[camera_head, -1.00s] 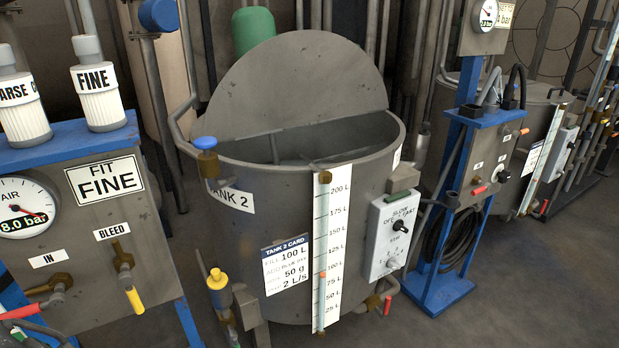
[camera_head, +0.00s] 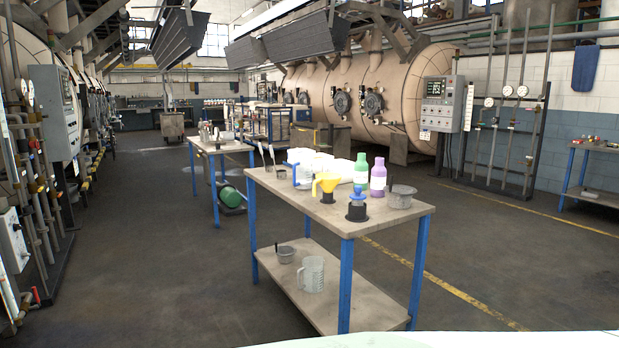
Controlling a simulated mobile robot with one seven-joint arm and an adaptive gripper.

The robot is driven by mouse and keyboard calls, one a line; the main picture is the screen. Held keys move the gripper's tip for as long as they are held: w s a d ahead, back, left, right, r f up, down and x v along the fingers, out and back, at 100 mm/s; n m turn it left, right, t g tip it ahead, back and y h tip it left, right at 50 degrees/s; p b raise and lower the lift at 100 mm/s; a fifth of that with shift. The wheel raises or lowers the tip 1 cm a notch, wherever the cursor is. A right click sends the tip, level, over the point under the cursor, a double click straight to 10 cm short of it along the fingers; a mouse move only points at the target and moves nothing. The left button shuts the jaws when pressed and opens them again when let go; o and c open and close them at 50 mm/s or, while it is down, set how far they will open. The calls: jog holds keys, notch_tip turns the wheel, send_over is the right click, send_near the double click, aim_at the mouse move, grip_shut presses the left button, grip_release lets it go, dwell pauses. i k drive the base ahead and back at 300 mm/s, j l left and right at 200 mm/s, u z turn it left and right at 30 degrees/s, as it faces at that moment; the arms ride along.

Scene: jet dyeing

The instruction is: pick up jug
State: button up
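A clear, whitish jug (camera_head: 311,274) with a handle on its left side stands upright on the lower shelf (camera_head: 330,310) of a blue-legged workbench. It is near the middle of that shelf, below the tabletop.
A second bench (camera_head: 220,147) stands behind left. Pipework lines the left wall.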

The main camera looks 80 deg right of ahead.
aim_at(303, 166)
jog(key=z, duration=2.6)
jog(key=u, duration=2.8)
jog(key=z, duration=2.8)
